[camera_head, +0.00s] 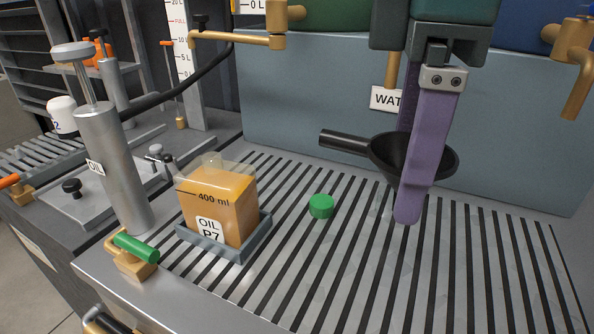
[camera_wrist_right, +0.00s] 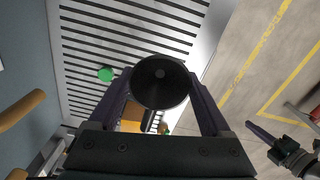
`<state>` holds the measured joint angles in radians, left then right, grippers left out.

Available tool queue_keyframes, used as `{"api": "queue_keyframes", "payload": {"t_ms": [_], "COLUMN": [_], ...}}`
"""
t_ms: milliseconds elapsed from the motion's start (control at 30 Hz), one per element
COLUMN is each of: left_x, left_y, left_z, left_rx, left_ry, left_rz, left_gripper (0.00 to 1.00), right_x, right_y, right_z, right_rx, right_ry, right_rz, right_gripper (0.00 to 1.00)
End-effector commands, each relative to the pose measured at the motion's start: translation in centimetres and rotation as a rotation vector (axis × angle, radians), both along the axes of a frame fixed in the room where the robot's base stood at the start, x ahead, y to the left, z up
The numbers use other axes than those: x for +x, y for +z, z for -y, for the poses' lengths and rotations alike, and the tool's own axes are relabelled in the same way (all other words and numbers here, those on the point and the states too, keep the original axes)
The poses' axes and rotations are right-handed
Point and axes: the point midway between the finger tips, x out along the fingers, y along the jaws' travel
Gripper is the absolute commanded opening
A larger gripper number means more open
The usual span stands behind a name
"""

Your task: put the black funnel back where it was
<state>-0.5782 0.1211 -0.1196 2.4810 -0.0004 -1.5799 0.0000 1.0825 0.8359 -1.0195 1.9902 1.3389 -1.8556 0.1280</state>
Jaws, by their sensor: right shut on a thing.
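The black funnel (camera_head: 384,152) is in my right gripper (camera_head: 410,180), whose purple fingers are shut on its bowl from both sides. Its handle sticks out to the left, and it appears to be held above the slotted metal grate (camera_head: 340,265). In the right wrist view the round funnel (camera_wrist_right: 160,84) sits between the fingertips. My left gripper is outside the head view. A purple-fingered gripper, apparently my left one (camera_wrist_right: 262,135), shows at the lower right of the right wrist view, too small to judge its jaws.
A container of orange oil (camera_head: 222,200) stands in a grey tray (camera_head: 240,255) on the grate. A green cap (camera_head: 321,206) lies right of it. A steel oil pump (camera_head: 122,165) stands at the left. Brass spouts (camera_head: 235,39) (camera_head: 577,85) hang above. The grate's front right is clear.

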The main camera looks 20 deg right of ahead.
Motion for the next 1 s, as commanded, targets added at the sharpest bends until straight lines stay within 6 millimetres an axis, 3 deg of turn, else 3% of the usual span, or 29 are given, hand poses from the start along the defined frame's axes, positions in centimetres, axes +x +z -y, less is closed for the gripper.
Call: {"api": "queue_keyframes", "payload": {"t_ms": [33, 100, 300, 533, 733, 1000], "left_x": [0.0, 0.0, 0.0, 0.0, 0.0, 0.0], "left_y": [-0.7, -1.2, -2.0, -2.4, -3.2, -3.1], "left_z": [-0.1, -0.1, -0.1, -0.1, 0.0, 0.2], "left_rx": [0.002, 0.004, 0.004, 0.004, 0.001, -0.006], "left_ry": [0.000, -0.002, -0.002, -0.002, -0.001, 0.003], "left_rz": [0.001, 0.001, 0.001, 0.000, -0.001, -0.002], "left_gripper": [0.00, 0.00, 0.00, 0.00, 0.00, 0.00], "right_x": [-0.1, -0.1, -0.1, 0.0, 0.0, 0.0], "right_y": [-2.0, -4.0, -8.0, -9.8, -12.9, -13.1], "right_z": [0.1, 0.1, 0.0, 0.0, 0.0, 0.0], "right_rx": [-0.002, -0.002, -0.001, 0.000, -0.002, 0.000], "right_ry": [-0.001, -0.001, 0.002, 0.001, 0.002, 0.003], "right_rz": [-0.005, -0.005, -0.002, -0.001, -0.001, 0.001], "right_gripper": [0.20, 0.20, 0.20, 0.20, 0.20, 0.20]}}
